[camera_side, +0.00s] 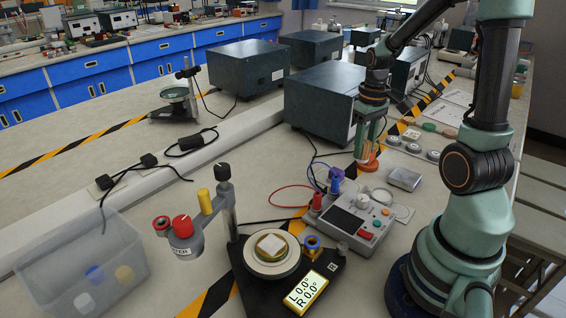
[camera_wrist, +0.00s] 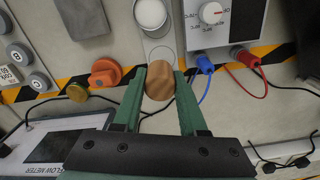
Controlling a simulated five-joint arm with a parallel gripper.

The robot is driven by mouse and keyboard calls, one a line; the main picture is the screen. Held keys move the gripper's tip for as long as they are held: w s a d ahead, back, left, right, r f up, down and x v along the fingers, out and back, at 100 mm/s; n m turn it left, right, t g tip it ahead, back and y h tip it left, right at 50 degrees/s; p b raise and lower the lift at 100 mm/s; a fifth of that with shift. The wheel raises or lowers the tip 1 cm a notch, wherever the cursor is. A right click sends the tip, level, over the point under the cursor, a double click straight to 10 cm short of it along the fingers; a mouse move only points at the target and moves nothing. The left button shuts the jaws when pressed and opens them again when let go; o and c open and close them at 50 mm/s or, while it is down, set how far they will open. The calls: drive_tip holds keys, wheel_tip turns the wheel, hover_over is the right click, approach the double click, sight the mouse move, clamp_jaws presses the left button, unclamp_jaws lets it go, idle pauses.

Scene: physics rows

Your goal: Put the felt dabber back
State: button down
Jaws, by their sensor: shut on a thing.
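My gripper (camera_side: 369,136) is shut on a brown, wood-coloured round piece (camera_side: 361,147), which I take to be the felt dabber. The wrist view shows its rounded end (camera_wrist: 159,83) between the green fingertips of my gripper (camera_wrist: 160,88). Its felt end is not clear. In the side view an orange-red disc shows right under the fingers; whether it belongs to the held piece I cannot tell. In the wrist view a thin circle outline (camera_wrist: 162,55) on a pale surface lies just beyond the held piece.
In the wrist view an orange knob-like thing (camera_wrist: 105,72) lies left of the fingers, and a white round pot (camera_wrist: 150,14) stands beyond. A grey meter box (camera_side: 352,220) with cables is below my gripper. Dark boxes (camera_side: 322,98) stand behind it. A clear bin (camera_side: 82,262) is at left.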

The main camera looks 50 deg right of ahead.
wheel_tip(320, 180, down, 10)
idle(0.5)
drive_tip(key=shift+f, duration=0.15)
drive_tip(key=shift+c, duration=2.3)
unclamp_jaws()
wheel_tip(320, 180, up, 12)
drive_tip(key=shift+r, duration=0.1)
drive_tip(key=a+r+n+t, duration=0.1)
drive_tip(key=a+r+t, duration=0.1)
drive_tip(key=a+r, duration=0.3)
drive_tip(key=w+a+r+n+t, duration=0.1)
drive_tip(key=a+r, duration=0.5)
drive_tip(key=a, duration=0.8)
drive_tip(key=n+t, duration=0.1)
drive_tip(key=t, duration=0.1)
drive_tip(key=shift+a+t, duration=0.25)
drive_tip(key=shift+t, duration=0.05)
